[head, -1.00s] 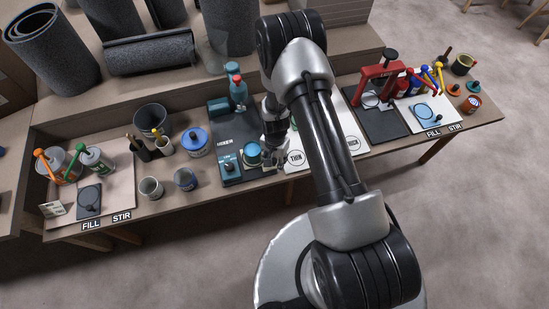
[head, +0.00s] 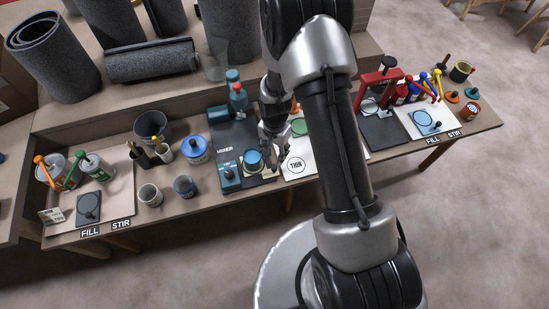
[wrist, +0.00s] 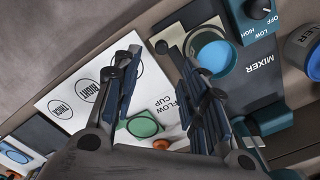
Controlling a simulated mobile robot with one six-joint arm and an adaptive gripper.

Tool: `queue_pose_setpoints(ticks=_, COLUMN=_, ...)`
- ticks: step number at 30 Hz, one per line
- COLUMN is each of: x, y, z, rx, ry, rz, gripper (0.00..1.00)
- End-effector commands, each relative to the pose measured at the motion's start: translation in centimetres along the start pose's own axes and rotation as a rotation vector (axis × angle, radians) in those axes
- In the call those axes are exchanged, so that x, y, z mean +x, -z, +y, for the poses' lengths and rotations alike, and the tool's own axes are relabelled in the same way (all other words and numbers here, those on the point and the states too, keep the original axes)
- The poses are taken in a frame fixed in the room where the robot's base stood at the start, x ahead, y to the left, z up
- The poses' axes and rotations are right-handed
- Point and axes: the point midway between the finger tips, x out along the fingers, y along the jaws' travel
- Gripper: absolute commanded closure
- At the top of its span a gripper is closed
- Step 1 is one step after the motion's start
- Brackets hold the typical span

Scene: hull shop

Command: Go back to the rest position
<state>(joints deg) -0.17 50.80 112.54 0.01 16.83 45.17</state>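My gripper (head: 279,158) hangs over the workbench, between the mixer (head: 228,140) and the white flow-cup sheet (head: 288,168). In the wrist view my gripper (wrist: 156,48) has its two fingers apart with nothing held between them. Beyond the fingers lie the white sheet (wrist: 62,92) with its printed circles and a green disc (wrist: 143,125). My arm hides part of the sheet in the head view.
Left on the bench are a dark bucket (head: 152,128), a blue-lidded can (head: 195,149), two cups (head: 150,195) (head: 184,186) and a fill/stir tray (head: 118,205). Right are a red press (head: 377,82) and a second fill/stir mat (head: 418,128). The front floor is clear.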

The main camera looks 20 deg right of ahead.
Motion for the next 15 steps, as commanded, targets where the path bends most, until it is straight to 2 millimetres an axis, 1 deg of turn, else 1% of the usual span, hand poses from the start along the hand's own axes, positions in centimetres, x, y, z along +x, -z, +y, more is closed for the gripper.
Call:
queue_pose_setpoints(ticks=1, x=-0.54, y=-0.02, z=0.02, rx=0.000, ry=0.000, rz=0.000, gripper=0.61)
queue_pose_setpoints(ticks=4, x=-1.13, y=-0.02, z=0.02, rx=0.000, ry=0.000, rz=0.000, gripper=0.61)
queue_pose_setpoints(ticks=15, x=-1.26, y=-0.05, z=0.05, rx=0.000, ry=-0.001, rz=-0.001, gripper=0.61)
